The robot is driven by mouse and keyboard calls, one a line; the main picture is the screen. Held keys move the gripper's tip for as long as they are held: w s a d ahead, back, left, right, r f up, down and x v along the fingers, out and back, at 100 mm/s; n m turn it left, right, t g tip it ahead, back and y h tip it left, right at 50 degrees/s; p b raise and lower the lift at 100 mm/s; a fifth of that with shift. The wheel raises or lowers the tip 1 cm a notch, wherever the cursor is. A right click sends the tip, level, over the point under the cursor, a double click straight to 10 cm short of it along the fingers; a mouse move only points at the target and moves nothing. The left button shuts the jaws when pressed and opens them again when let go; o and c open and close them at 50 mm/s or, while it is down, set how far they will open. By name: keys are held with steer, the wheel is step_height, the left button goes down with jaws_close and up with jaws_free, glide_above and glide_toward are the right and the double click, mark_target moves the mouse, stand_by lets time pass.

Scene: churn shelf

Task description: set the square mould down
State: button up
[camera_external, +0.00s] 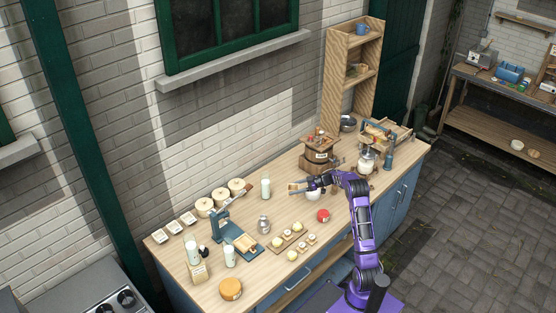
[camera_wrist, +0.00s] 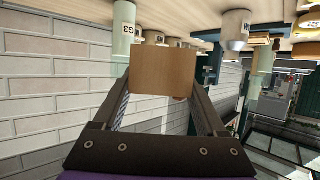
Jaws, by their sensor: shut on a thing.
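The square mould (camera_external: 294,187) is a small light-wood block in the outside view. In the wrist view the mould (camera_wrist: 163,72) shows as a plain brown square face between the two dark fingers. My gripper (camera_external: 303,185) is shut on it and holds it above the wooden counter (camera_external: 285,207), near the counter's middle. The same gripper (camera_wrist: 163,84) fills the lower part of the wrist view. The mould appears clear of the counter, though the exact gap is hard to tell.
A glass milk bottle (camera_external: 266,187) stands left of the mould. A red tin (camera_external: 323,215), a metal can (camera_external: 263,224) and a board with small round pieces (camera_external: 278,241) lie nearer the front. A wooden churn (camera_external: 318,157) stands behind. A blue press (camera_external: 224,230) is further left.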

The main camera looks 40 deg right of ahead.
mark_target(297, 207)
steer(key=shift+n+y, duration=0.3)
steer(key=f, duration=0.3)
steer(key=d+f+b, duration=0.1)
steer(key=f, duration=0.3)
steer(key=s+d+f, duration=0.1)
steer(key=f, duration=0.3)
steer(key=shift+f, duration=0.15)
steer(key=shift+f, duration=0.15)
steer(key=o, duration=1.3)
steer(key=shift+s+d+r+g, duration=0.15)
steer(key=shift+d+r+g, duration=0.15)
steer(key=v, duration=1.1)
steer(key=shift+s+d+p, duration=0.1)
steer(key=shift+s+p, duration=0.1)
steer(key=shift+p, duration=0.1)
